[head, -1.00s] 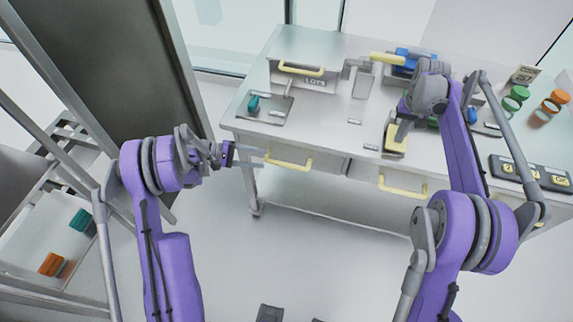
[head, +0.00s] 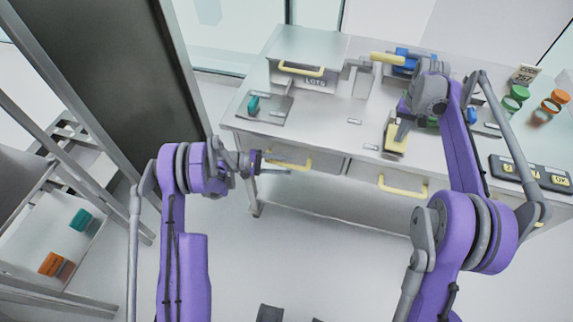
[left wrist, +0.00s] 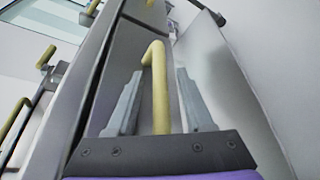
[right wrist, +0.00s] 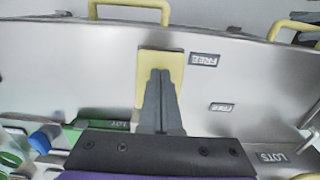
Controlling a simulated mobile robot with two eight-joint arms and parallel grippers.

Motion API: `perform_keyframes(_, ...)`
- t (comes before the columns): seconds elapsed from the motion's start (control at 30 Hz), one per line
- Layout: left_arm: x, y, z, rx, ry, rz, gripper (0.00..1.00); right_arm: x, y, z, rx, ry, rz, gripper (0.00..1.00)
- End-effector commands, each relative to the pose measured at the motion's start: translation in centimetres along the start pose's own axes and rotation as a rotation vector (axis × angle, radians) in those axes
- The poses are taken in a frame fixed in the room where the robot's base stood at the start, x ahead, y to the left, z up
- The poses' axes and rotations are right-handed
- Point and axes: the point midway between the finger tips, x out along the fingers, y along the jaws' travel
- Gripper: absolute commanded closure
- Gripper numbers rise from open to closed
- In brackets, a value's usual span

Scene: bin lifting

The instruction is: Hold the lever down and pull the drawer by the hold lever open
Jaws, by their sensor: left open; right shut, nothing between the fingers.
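The bench front has two drawers with yellow handles, a left handle (head: 308,164) and a right handle (head: 402,190). My left gripper (head: 287,168) is open at the left handle. In the left wrist view a yellow handle (left wrist: 160,100) stands between its spread fingers, with gaps showing on both sides. A yellow-topped lever plate (head: 395,147) lies on the bench top near the front edge. My right gripper (head: 400,136) is shut and empty, its tips over the plate. The right wrist view shows the tips overlapping the yellow plate (right wrist: 148,70); contact is unclear.
A box labelled LOTS (head: 310,76) with a yellow handle stands at the back left of the bench. A tray with a teal item (head: 253,104) is in front of it. Jars (head: 515,97) and a dark button panel (head: 530,172) are at right. A shelf rack stands at far left.

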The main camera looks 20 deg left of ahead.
Motion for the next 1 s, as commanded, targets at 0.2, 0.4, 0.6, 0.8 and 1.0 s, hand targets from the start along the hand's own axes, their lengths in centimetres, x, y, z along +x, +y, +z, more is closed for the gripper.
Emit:
perform_keyframes(0.2, 1.03, -0.02, 0.03, 0.000, -0.001, -0.001, 0.48, 0.04, -0.01, -0.01, 0.000, 0.000, 0.000, 1.00)
perform_keyframes(0.4, 1.02, -0.01, 0.01, 0.000, 0.000, 0.000, 0.48, 0.04, -0.01, -0.01, 0.000, 0.000, 0.000, 1.00)
perform_keyframes(0.6, 1.00, -0.01, 0.01, 0.000, 0.000, 0.000, 0.82, 0.04, -0.01, 0.00, 0.000, 0.000, 0.000, 1.00)
perform_keyframes(0.8, 0.98, -0.01, 0.01, 0.000, 0.000, 0.000, 1.00, 0.04, 0.00, 0.00, 0.000, 0.000, 0.000, 1.00)
perform_keyframes(1.0, 0.97, 0.00, 0.01, 0.000, 0.000, 0.000, 1.00, 0.05, 0.00, 0.00, 0.000, 0.000, 0.000, 1.00)
